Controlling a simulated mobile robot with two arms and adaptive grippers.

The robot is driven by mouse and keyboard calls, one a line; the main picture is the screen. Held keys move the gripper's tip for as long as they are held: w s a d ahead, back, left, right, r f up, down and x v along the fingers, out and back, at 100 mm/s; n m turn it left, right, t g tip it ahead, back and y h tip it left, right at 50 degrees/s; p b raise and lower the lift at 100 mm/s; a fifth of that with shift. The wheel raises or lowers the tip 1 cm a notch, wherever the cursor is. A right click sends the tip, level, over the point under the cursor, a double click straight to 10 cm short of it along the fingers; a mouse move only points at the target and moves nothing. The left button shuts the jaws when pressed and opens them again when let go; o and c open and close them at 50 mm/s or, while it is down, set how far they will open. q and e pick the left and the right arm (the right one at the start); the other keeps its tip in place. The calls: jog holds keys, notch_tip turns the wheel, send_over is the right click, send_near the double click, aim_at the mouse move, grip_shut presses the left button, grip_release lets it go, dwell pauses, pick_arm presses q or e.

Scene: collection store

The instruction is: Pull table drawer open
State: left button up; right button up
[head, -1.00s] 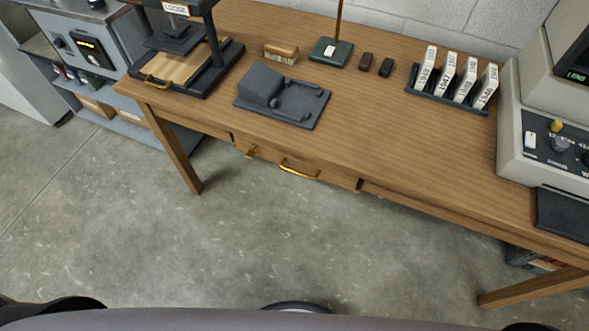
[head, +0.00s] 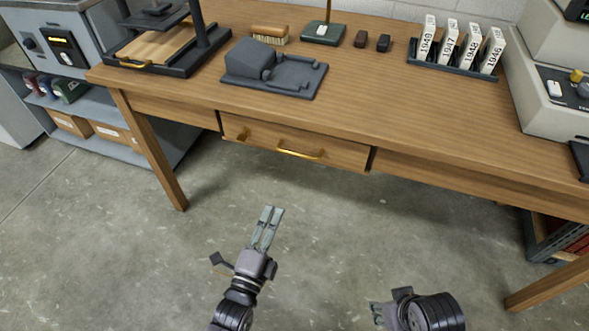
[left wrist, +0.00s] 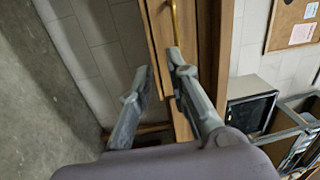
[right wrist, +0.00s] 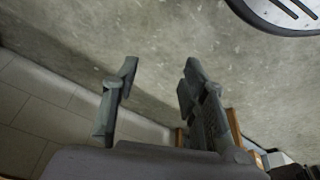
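The wooden table (head: 440,120) has a drawer (head: 345,155) under its front edge, looking about flush with the apron.
On the tabletop are a dark grey moulded piece (head: 275,70), a brush (head: 270,33), a rack of year-labelled cards (head: 450,66) and a press (head: 170,50). Table legs (head: 150,150) stand either side. The floor before the drawer is clear.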

aim_at(297, 153)
pick_arm(q)
jog(key=shift+m+t, duration=0.3)
jog(key=shift+s+r+b+x, duration=0.1)
jog(key=shift+r+b+x, duration=0.35)
jog(key=shift+x, duration=2.5)
jog(key=shift+s+r+b+x, duration=0.1)
jog(key=shift+r+b+x, duration=0.35)
jog(key=shift+x, duration=2.5)
jog(key=shift+r+b+x, duration=0.15)
jog(key=shift+b+x, duration=0.5)
jog(key=shift+x, duration=2.3)
pick_arm(e)
jog(key=shift+w+a+r+t, duration=0.35)
jog(key=shift+w+r+t, duration=0.35)
jog(key=shift+r+t, duration=0.1)
pick_arm(q)
jog(key=shift+c, duration=0.4)
grip_shut()
